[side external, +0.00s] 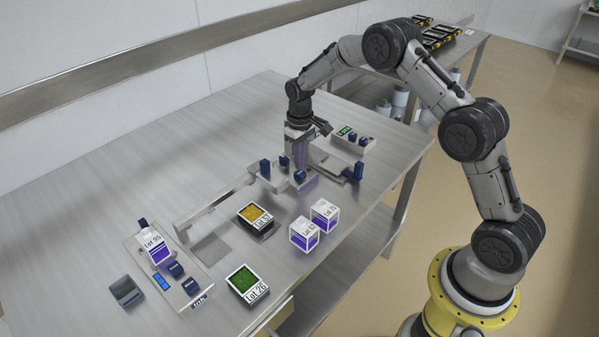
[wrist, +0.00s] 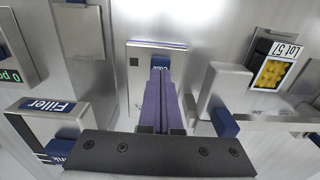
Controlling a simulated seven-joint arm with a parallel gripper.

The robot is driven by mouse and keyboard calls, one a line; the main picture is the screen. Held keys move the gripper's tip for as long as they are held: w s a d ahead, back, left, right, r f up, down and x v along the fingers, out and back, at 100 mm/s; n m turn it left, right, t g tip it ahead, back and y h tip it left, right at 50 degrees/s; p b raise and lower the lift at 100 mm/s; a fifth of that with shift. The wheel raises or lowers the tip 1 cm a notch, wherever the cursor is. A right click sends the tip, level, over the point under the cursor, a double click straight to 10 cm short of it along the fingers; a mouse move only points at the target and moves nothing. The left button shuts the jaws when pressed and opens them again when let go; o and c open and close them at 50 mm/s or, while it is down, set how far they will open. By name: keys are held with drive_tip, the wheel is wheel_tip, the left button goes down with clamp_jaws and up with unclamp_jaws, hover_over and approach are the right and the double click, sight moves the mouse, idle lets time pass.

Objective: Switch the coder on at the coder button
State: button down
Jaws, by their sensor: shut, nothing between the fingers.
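The coder (wrist: 137,95) is a pale metal box in the middle of the wrist view. A dark blue plate (wrist: 160,61) on it reads "Code", with the rest cut off. My gripper (wrist: 160,78) is shut and empty. Its long purple-tinted fingers point at the coder and cover the area just below that plate. The coder button is not clearly visible, and I cannot tell whether the fingertips touch it. In the side external view my gripper (side external: 303,165) points down among the metal machine parts at the middle of the table, where it hides part of the coder.
A Filler plate (wrist: 48,106) is left of my fingers. A counter display (side external: 345,132) stands behind. Yellow (side external: 255,214) and green (side external: 243,280) trays and two white-purple boxes (side external: 303,236) (side external: 325,215) are in front. A station with blue buttons (side external: 165,276) stands left. The back-left table is clear.

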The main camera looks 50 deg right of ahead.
sight(300, 172)
drive_tip(key=shift+f, duration=0.25)
drive_tip(key=shift+f, duration=0.9)
drive_tip(key=shift+r, duration=1.15)
wheel_tip(300, 172, up, 12)
idle(0.6)
